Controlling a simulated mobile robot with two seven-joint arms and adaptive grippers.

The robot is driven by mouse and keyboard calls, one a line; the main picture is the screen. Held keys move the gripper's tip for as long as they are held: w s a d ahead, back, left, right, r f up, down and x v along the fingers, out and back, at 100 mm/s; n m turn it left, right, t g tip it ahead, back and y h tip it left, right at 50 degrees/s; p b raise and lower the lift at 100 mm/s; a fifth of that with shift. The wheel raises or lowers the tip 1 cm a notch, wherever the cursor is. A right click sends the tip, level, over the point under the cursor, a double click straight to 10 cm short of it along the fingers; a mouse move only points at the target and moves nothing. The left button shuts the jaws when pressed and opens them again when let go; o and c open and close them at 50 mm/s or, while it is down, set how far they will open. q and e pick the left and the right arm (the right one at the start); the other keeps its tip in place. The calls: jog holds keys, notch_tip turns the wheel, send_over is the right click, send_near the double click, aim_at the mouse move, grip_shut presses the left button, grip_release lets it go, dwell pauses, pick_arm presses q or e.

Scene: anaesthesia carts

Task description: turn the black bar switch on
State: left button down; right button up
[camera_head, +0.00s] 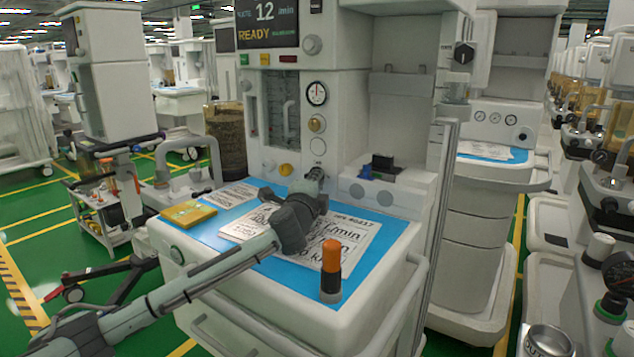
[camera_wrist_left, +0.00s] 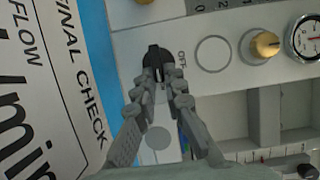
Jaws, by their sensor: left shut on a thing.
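The black bar switch (camera_wrist_left: 157,59) shows in the left wrist view on the white front panel of the cart, with small lettering to its right. Its bar lies roughly along the picture's vertical. My left gripper (camera_wrist_left: 167,82) has its two fingers closed on the near end of the bar, one on each side. In the head view my left gripper (camera_head: 316,174) is at the lower panel, just above the worktop. There it covers the switch, which I cannot make out. My right gripper is not in view.
A blue mat (camera_head: 285,268) with printed sheets covers the worktop below my arm. An orange-and-black cylinder (camera_head: 331,268) stands at its front right, and a yellow pad (camera_head: 188,214) lies at left. A brass knob (camera_wrist_left: 265,45) and a gauge (camera_wrist_left: 305,38) are beside the switch.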

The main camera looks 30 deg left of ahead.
pick_arm(q)
jog(key=shift+a, duration=0.1)
dwell(0.5)
jog(key=c, duration=1.6)
grip_release()
jog(key=v, duration=1.2)
jog(key=shift+f, duration=0.1)
jog(key=shift+f, duration=0.1)
